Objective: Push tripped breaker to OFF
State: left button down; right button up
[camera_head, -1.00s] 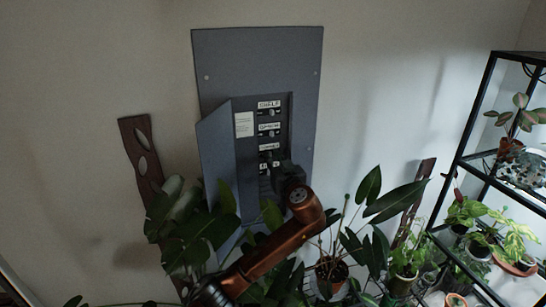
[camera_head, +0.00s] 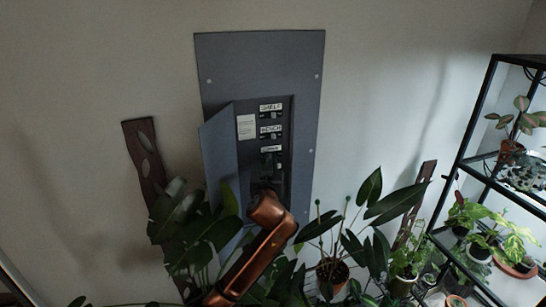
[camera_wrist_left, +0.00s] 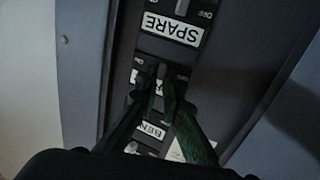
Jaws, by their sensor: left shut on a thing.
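The grey breaker panel (camera_head: 305,80) is on the wall with its door (camera_head: 219,160) swung open to the left. Its dark inner face carries a column of labelled breakers. My left gripper (camera_wrist_left: 161,80) is at the breaker between the SPARE label (camera_wrist_left: 170,28) and the BENCH label (camera_wrist_left: 153,131) in the left wrist view. Its fingertips are shut on that breaker's small pale handle (camera_wrist_left: 161,71). The fingers partly cover its label. In the head view my copper-coloured arm hides the lowest part of the panel. The handle's ON or OFF position is unclear. My right gripper is not in view.
Leafy plants (camera_head: 195,225) crowd the panel's lower left, and another potted plant (camera_head: 333,272) stands to its right. A black shelf (camera_head: 470,140) with several pots is at the far right. Dark wooden strips (camera_head: 145,165) are on the wall. The wall above is clear.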

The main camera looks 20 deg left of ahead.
pick_arm(q)
jog(key=shift+a+m+h+p, duration=0.15)
jog(key=shift+m+h+p, duration=0.3)
jog(key=shift+h, duration=0.25)
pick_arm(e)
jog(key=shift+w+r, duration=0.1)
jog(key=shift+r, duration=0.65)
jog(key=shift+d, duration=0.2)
pick_arm(q)
jog(key=c, duration=2.1)
grip_release()
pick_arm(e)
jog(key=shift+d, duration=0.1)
pick_arm(q)
jog(key=shift+s, duration=0.1)
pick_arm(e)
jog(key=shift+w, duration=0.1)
pick_arm(q)
jog(key=shift+s+d, duration=0.2)
jog(key=shift+s, duration=1.1)
jog(key=shift+s+d, duration=0.15)
jog(key=shift+s, duration=1.15)
jog(key=shift+s+d, duration=0.2)
jog(key=shift+s, duration=1.1)
